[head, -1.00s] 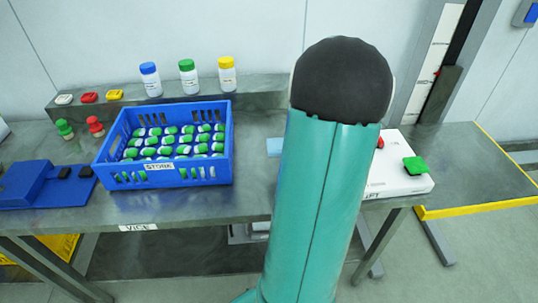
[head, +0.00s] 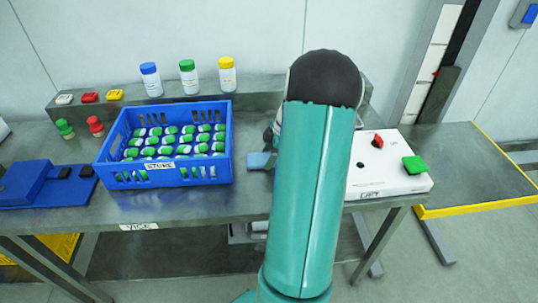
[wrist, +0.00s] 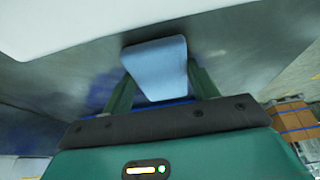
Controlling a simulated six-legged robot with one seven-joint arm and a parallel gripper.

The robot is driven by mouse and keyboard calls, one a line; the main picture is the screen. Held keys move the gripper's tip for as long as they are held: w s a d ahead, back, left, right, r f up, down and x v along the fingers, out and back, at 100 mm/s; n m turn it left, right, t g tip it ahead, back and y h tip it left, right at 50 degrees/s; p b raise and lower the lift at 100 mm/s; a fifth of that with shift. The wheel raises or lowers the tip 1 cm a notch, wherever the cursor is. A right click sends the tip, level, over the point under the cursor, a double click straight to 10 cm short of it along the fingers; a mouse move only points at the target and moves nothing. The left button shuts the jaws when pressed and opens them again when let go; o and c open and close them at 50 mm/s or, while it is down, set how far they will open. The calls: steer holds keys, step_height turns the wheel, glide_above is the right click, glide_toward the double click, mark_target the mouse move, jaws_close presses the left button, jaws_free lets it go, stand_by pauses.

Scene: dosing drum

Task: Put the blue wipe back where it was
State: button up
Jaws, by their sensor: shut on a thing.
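The blue wipe (wrist: 157,66) is a pale blue flat piece between the two dark green fingers of my gripper (wrist: 162,86) in the wrist view. My gripper is shut on it. In the head view, a small part of the wipe (head: 259,160) shows just left of my teal arm, over the grey bench and right of the blue crate. My arm hides most of my gripper and the rest of the wipe there. I cannot tell whether the wipe touches the bench.
The blue crate (head: 108,165) marked STORE holds green and white items, close left of the wipe. Three capped bottles (head: 188,78) stand on the rear ledge. Bare bench lies in front of the crate.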

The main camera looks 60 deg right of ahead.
steer(key=shift+f, duration=0.1)
steer(key=o, duration=0.9)
steer(key=shift+o, duration=0.2)
